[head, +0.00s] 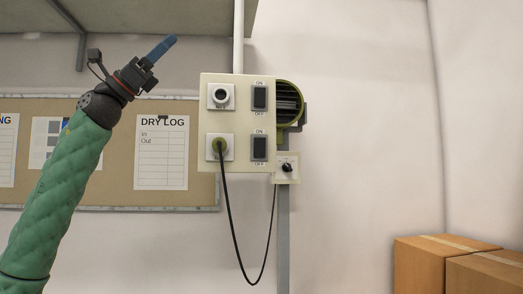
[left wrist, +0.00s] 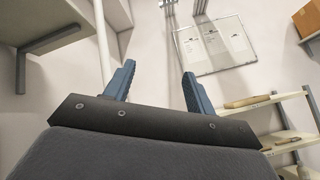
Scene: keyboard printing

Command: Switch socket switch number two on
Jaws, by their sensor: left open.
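A cream socket panel (head: 236,122) hangs on the wall in the head view. It bears two sockets on its left and two dark rocker switches on its right, each marked ON above and OFF below. The upper switch (head: 260,98) is beside an empty socket (head: 220,96). I cannot tell which way either rocker is tilted. My left gripper (head: 166,46) is raised left of and above the panel, apart from it. Its blue fingers (left wrist: 158,82) are open and empty in the left wrist view.
A black cord (head: 238,250) loops below the panel. A round green-rimmed vent (head: 289,103) and a small dial box (head: 287,168) adjoin its right side. A notice board (head: 112,165) is behind my left arm. Cardboard boxes (head: 440,262) stand lower right. Shelves (left wrist: 275,110) show in the wrist view.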

